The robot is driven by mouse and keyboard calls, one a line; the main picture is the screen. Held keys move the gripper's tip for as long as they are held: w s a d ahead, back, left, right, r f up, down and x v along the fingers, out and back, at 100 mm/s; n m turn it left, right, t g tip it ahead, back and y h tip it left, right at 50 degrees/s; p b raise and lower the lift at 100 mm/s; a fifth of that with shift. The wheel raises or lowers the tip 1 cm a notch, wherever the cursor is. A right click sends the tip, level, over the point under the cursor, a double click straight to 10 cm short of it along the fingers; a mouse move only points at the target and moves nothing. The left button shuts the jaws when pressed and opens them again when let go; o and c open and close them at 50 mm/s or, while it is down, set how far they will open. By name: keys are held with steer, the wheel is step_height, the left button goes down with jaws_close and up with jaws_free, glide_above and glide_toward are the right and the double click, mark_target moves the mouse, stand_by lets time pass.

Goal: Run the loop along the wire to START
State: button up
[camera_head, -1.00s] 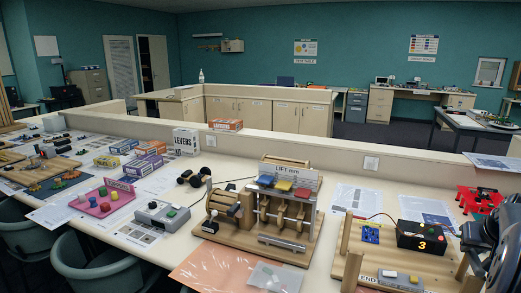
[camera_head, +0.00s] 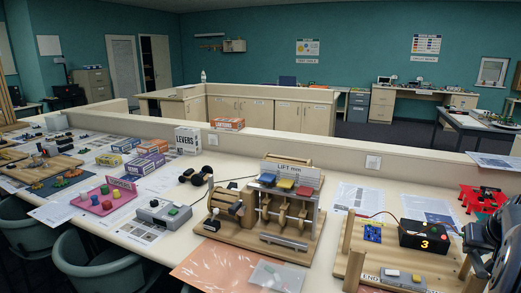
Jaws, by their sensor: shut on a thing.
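The wire game's wooden base (camera_head: 350,262) stands at the lower right of the head view, cut off by the bottom edge. It has a wooden post on its left, an END label (camera_head: 371,276) at the front and a black box (camera_head: 424,236) with a lit yellow 3. A small blue circuit board (camera_head: 373,232) sits beside the box. I cannot make out the wire, the loop or START here. Only a dark part of my arm shows at the right edge, covering the right end of the base. My gripper is out of view.
A wooden LIFT machine (camera_head: 285,205) stands left of the wire game. A grey button box (camera_head: 158,216) and a LEVERS box (camera_head: 187,139) are further left. A red object (camera_head: 478,199) lies behind my arm. A low partition (camera_head: 330,147) runs along the table's back.

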stand_by(0.3)
steer(key=o, duration=1)
steer(key=shift+r+p, duration=3.05)
steer(key=shift+r, duration=1)
steer(key=shift+f, duration=0.2)
step_height(320, 180, down, 6)
steer(key=b, duration=0.5)
steer(key=shift+f, duration=0.2)
